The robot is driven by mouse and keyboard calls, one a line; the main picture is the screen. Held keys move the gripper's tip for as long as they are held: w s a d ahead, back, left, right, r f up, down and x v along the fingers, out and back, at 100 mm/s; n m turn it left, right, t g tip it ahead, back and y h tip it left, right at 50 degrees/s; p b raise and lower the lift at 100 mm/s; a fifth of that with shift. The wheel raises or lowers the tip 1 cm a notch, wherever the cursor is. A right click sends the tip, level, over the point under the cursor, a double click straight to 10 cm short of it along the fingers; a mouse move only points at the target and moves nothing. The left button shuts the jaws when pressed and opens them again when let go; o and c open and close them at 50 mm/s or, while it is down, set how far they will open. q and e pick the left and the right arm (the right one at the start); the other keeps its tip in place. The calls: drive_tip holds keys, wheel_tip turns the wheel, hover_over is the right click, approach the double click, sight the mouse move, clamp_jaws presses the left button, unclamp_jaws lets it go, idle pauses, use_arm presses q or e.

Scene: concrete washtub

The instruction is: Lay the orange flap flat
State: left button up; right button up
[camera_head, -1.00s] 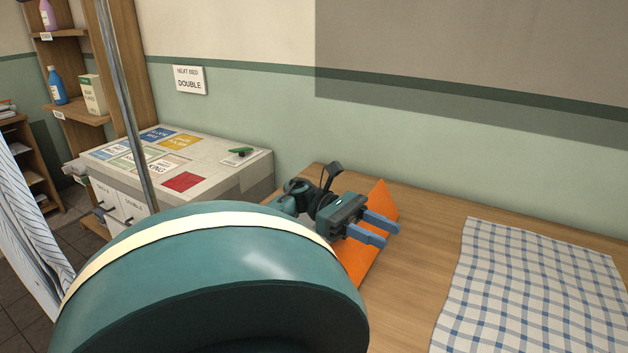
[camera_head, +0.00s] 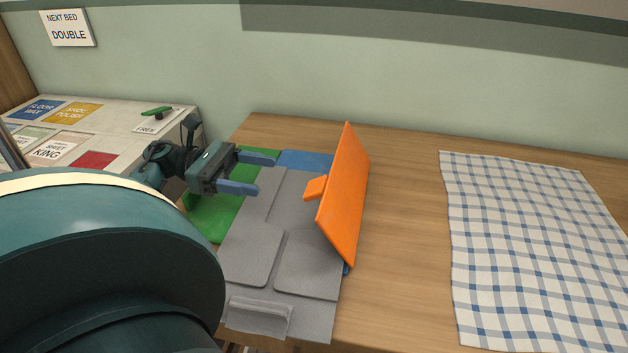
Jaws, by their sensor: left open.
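The orange flap (camera_head: 346,192) stands up steeply at the right side of a grey folding board (camera_head: 310,268) on the wooden table. A small orange tab (camera_head: 315,188) sticks out from its left face. The board also shows a green flap (camera_head: 213,217) at the left and a blue part (camera_head: 305,160) at the back. My left gripper (camera_head: 257,174) is open and empty, with its blue fingers over the board, pointing right toward the orange flap and apart from it. My right gripper is not in view.
A blue-checked cloth (camera_head: 535,250) lies flat on the table at the right. Bare wood (camera_head: 405,215) lies between it and the flap. A box with coloured labels (camera_head: 85,140) stands at the left, and a wall sign (camera_head: 69,28) hangs behind.

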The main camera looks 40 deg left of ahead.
sight(313, 186)
use_arm(q)
drive_tip(key=x, duration=0.3)
drive_tip(key=p+x, duration=0.1)
drive_tip(key=x, duration=0.6)
drive_tip(key=shift+d+f, duration=0.1)
drive_tip(key=shift+f, duration=0.3)
drive_tip(key=c, duration=1.4)
